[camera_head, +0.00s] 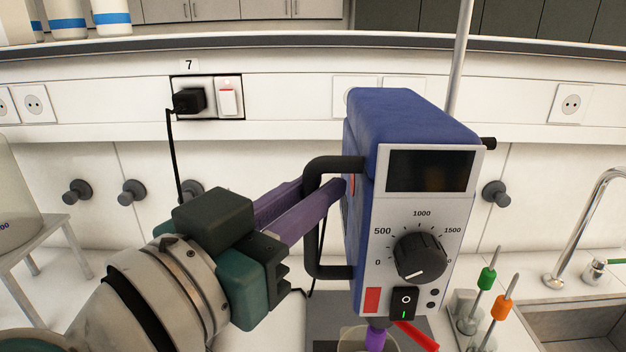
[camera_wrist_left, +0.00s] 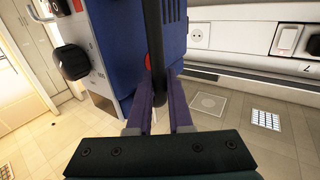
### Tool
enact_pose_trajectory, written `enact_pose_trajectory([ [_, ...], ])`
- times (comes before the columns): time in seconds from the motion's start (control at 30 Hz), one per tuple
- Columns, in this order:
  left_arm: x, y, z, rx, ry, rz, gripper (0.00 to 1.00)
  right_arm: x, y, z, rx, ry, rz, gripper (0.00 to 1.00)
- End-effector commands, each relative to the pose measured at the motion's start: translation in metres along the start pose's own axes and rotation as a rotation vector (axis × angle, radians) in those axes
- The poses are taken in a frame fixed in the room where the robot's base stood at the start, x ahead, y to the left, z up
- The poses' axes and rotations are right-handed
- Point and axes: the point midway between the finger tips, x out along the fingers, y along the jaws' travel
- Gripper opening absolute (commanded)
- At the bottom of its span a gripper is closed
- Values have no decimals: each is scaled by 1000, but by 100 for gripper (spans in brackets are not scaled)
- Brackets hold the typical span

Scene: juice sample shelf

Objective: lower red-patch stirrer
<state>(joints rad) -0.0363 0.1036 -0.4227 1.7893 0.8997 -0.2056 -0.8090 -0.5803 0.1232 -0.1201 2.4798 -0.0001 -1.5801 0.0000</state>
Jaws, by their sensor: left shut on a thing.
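The stirrer (camera_head: 410,115) is a blue box with a pale front panel, a dark display, a black dial and a red patch (camera_head: 372,300) at the panel's lower left. It sits in front of a vertical metal rod (camera_head: 459,55). Its black side handle (camera_head: 312,225) stands out to the left. My left gripper (camera_head: 330,192) has purple fingers shut on the handle's upright bar. In the left wrist view the bar (camera_wrist_left: 156,55) runs between the fingertips (camera_wrist_left: 158,95). A purple part (camera_head: 376,336) hangs below the stirrer over a clear vessel (camera_head: 362,342), partly cut off. My right gripper is not in view.
Green-handled (camera_head: 487,279) and orange-handled (camera_head: 504,307) tools stand at the lower right, near a sink (camera_head: 580,318) and tap (camera_head: 585,225). A red bar (camera_head: 418,336) lies below the stirrer. A black cable (camera_head: 173,150) hangs from the wall socket behind my arm.

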Motion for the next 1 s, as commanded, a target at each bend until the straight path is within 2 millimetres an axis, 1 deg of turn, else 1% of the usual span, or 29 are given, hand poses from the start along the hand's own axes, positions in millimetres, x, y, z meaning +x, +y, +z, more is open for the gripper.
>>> enact_pose_trajectory([
  [0.03,0,0,11,1,-6,0,0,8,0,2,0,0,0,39],
  [0.13,0,0,15,2,-6,1,0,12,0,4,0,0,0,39],
  [0.3,0,0,19,0,-7,1,0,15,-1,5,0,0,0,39],
  [0.67,-1,0,21,1,-13,1,0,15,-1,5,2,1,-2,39],
  [0.7,-1,0,22,1,-13,1,21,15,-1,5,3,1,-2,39],
  [0.8,-1,0,21,1,-10,1,31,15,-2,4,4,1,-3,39],
  [1.0,0,0,18,0,-5,1,31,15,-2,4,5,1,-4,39],
])
